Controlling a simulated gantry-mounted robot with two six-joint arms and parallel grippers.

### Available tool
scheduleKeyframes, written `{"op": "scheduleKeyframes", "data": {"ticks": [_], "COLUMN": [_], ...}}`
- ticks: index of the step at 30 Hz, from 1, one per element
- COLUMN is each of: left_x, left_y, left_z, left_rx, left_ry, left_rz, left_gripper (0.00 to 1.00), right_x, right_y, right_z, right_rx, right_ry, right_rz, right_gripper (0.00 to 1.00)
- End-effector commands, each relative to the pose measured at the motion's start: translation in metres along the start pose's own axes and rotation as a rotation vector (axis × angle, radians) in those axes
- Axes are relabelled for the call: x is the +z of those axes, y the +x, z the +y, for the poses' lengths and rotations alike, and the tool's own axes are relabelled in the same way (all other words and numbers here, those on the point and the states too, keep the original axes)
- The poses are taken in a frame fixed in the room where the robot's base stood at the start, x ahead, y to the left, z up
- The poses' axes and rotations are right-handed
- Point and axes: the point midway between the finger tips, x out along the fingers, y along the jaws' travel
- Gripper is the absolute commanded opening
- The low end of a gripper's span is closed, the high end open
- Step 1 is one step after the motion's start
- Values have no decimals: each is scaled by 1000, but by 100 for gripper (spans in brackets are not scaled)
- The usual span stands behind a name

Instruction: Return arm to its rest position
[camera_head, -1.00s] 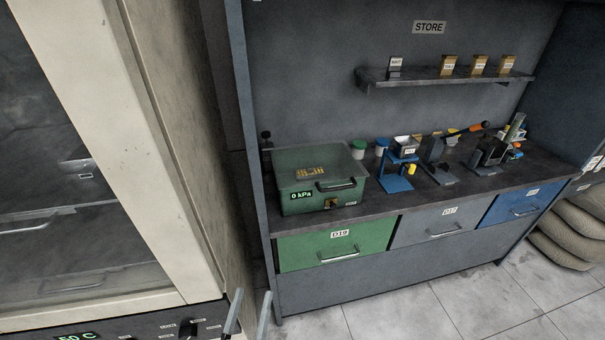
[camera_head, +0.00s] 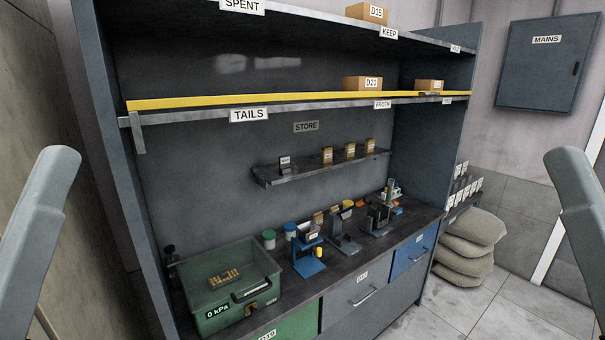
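Two smooth grey parts of my arms show, one at the left edge (camera_head: 40,240) and one at the right edge (camera_head: 585,225) in the head view. Both stand upright and apart from the cabinet. No gripper fingers can be made out, so neither gripper's state shows. Nothing is seen held.
A dark cabinet with a worktop fills the middle. A green box (camera_head: 195,290) reading 0 kPa stands on it, beside a blue stand (camera_head: 308,266) and other small apparatus. Shelves with small boxes are above. Stacked sacks (camera_head: 468,243) lie at right; the floor there is clear.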

Motion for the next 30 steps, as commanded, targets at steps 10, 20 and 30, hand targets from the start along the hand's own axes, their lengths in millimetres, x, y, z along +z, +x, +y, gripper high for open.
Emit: {"op": "scheduleKeyframes", "data": {"ticks": [10,20,30], "left_x": [-130,-184,-157], "left_y": [143,202,172], "left_z": [0,0,0], "left_rx": [1,2,2], "left_ry": [0,0,0], "left_rz": [-1,-2,-2], "left_gripper": [88,88,88], "right_x": [-131,-185,-158], "right_y": [143,202,172], "right_z": [0,1,1], "right_rx": [0,0,0], "right_ry": [0,0,0], "right_rz": [-1,-1,-2], "right_gripper": [50,50,50]}}
